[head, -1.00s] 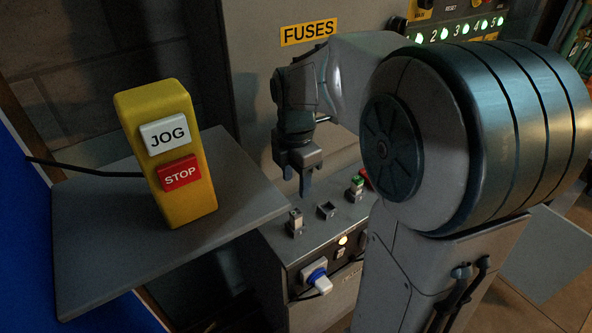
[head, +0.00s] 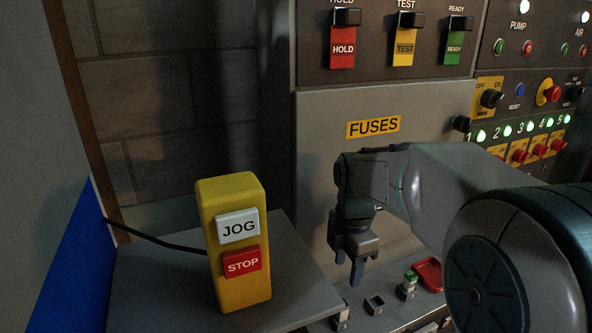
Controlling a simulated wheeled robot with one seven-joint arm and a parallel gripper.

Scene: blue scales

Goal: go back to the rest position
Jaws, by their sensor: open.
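My gripper (head: 347,274) hangs fingers down in front of the grey cabinet, below the FUSES label (head: 373,127). It is open, and I see nothing between its fingers. It is above the grey ledge with small sockets, apart from the yellow JOG/STOP box. My arm reaches in from the right, and its large dark joint covers the lower right of the view.
The yellow box (head: 233,285) with JOG and STOP buttons stands on a grey shelf (head: 165,292) at the left. The ledge bears a square socket (head: 374,305), a green-topped fuse (head: 409,284) and a red tray (head: 429,274). Switch panels (head: 400,75) fill the upper right.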

